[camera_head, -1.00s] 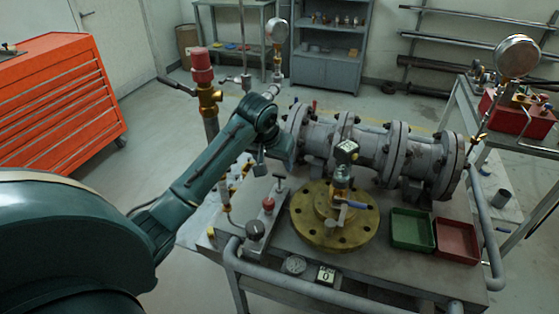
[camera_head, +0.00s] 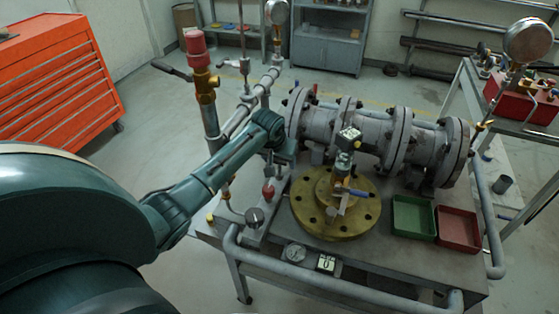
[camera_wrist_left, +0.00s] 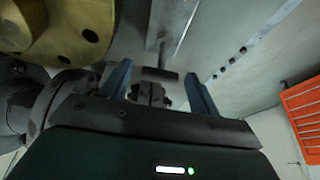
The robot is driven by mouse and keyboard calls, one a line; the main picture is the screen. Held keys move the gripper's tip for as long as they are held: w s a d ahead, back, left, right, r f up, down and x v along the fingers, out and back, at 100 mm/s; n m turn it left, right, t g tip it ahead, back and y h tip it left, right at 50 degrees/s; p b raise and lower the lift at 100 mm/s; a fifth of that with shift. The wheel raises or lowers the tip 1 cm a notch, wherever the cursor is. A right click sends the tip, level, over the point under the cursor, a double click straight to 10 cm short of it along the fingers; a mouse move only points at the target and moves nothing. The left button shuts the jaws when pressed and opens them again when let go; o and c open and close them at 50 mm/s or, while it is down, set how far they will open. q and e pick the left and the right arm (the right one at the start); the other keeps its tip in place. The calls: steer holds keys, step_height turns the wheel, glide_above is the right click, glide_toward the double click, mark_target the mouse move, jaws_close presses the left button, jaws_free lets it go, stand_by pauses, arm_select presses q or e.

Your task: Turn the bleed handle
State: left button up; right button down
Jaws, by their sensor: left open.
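In the left wrist view a dark T-shaped handle (camera_wrist_left: 160,74), possibly the bleed handle, lies between and beyond the two blue fingers of my left gripper (camera_wrist_left: 157,69). The fingers are open, and I see no contact with it. In the head view my left gripper (camera_head: 281,158) hangs over the bench's left part, behind the red knob (camera_head: 268,191), and hides the T-handle. A small valve with a blue lever (camera_head: 353,191) stands on the round brass flange (camera_head: 308,215), right of the gripper. My right gripper is in no view.
The grey flanged pipe (camera_head: 375,142) runs behind the brass flange. A brass valve with a red cap (camera_head: 197,48) stands on a pipe at left. Green (camera_head: 413,218) and red (camera_head: 458,229) trays sit at right. A pipe rail (camera_head: 345,290) borders the front.

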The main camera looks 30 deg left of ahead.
arm_select(q)
steer(key=shift+w+f, duration=0.2)
steer(key=shift+f, duration=0.3)
steer(key=shift+c, duration=0.5)
steer(key=c, duration=0.9)
